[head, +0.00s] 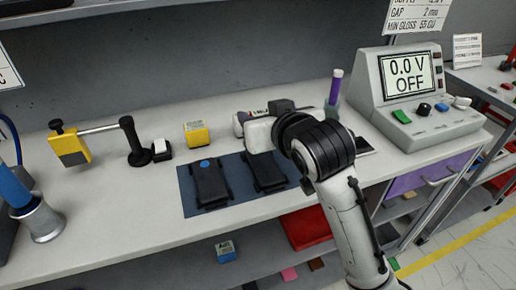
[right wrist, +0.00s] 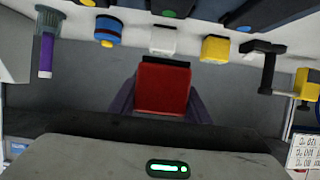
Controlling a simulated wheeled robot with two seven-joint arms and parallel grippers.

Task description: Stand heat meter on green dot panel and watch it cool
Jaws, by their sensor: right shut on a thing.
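My right gripper (head: 260,137) is over the dark mat (head: 187,197), at the right black panel (head: 267,176); its fingers are hidden in the head view. In the right wrist view it is shut on a red block with a black edge (right wrist: 162,90), likely the heat meter; no readout shows. The right panel bears a green dot (right wrist: 169,13) in the wrist view. The left black panel (head: 211,188) has a blue dot (head: 205,163). I cannot tell whether the held block touches anything. My left gripper is not in view.
A yellow block (head: 196,133), black stand (head: 134,143) and yellow-black gauge (head: 71,150) stand left. A purple-topped tube (head: 335,88) and a console reading 0.0 V OFF (head: 420,95) are right.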

